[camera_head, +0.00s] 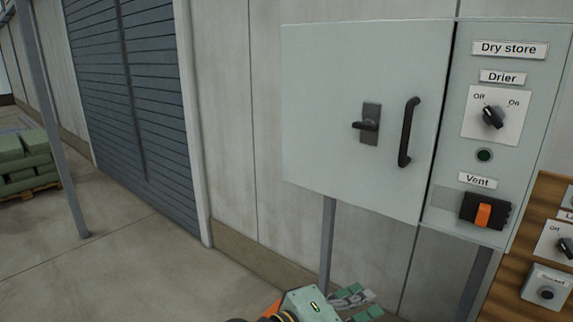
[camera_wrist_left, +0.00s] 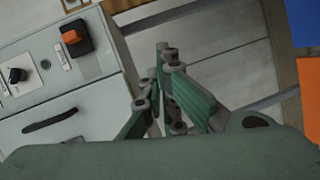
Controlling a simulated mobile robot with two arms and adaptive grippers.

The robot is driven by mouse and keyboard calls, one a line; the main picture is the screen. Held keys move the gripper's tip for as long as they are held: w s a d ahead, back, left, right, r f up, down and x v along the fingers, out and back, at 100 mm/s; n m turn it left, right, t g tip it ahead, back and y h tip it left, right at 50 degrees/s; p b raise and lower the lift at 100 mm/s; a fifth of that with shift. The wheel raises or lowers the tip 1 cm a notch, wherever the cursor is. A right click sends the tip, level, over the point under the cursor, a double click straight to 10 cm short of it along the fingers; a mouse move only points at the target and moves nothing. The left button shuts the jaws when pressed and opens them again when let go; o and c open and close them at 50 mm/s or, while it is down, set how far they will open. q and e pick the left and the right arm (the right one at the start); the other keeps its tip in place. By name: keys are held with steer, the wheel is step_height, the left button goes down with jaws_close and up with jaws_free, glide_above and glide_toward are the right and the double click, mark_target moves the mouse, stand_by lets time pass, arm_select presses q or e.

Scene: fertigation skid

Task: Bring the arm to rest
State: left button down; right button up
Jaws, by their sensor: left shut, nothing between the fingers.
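My left gripper (camera_head: 360,301) shows at the bottom edge of the head view, low in front of the cabinet's leg. It is shut and empty. In the left wrist view its green fingers (camera_wrist_left: 166,75) come together at their tips, with nothing between them. The Dry store cabinet (camera_head: 330,110) stands above and beyond it, with its door closed. The gripper appears apart from the cabinet. My right gripper is in neither view.
The cabinet's side panel has a Drier knob (camera_head: 493,117) and an orange Vent switch (camera_head: 483,215). A wooden board (camera_head: 509,285) with controls is at the lower right. Green sacks on a pallet (camera_head: 28,188) stand far left.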

arm_select(q)
steer(key=s+a+f+m+y, duration=0.1)
steer(key=s+a+f+y, duration=0.3)
steer(key=a+f, duration=0.5)
steer(key=s+a+f+m+y, duration=0.1)
steer(key=s+a+f+y, duration=0.25)
steer(key=a+f, duration=0.6)
steer(key=s+a+f+m+g+y, duration=0.2)
steer(key=s+a+f+y, duration=0.15)
steer(key=s+a, duration=0.5)
steer(key=s+a+f+m+g+y, duration=0.2)
steer(key=s+a+f+y, duration=0.15)
steer(key=s+a, duration=0.45)
step_height(320, 180, down, 28)
steer(key=a+g+b, duration=0.1)
steer(key=g, duration=0.1)
steer(key=s+a+f+b, duration=0.1)
steer(key=s+a+f, duration=0.2)
steer(key=s+f, duration=1.4)
steer(key=shift+s+a+f+g, duration=0.15)
steer(key=shift+s+f+g, duration=0.2)
steer(key=shift+s+g, duration=0.1)
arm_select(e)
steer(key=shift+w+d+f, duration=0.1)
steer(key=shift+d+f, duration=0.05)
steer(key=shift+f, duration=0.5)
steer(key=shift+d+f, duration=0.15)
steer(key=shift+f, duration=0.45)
